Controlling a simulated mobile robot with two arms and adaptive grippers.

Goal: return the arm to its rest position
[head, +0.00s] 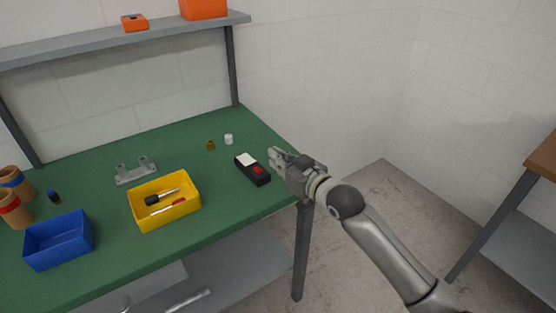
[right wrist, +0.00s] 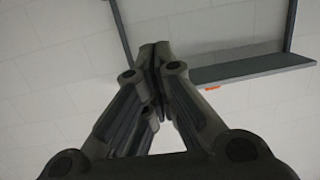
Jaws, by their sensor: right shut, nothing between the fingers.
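My right arm (head: 385,255) reaches in from the lower right in the head view. Its gripper (head: 277,156) hangs in the air near the right edge of the green table (head: 105,170), just right of a black device. In the right wrist view the gripper (right wrist: 155,55) has its fingers together with nothing between them, and the wall and shelf behind. My left gripper does not show in either view.
On the table are a black device (head: 259,176), a yellow bin (head: 139,217) holding tools, a blue bin (head: 60,252), a metal bracket (head: 135,173), a white cap (head: 228,139) and brown rolls (head: 12,212). Bare floor (head: 370,185) lies right, before a brown table (head: 545,155).

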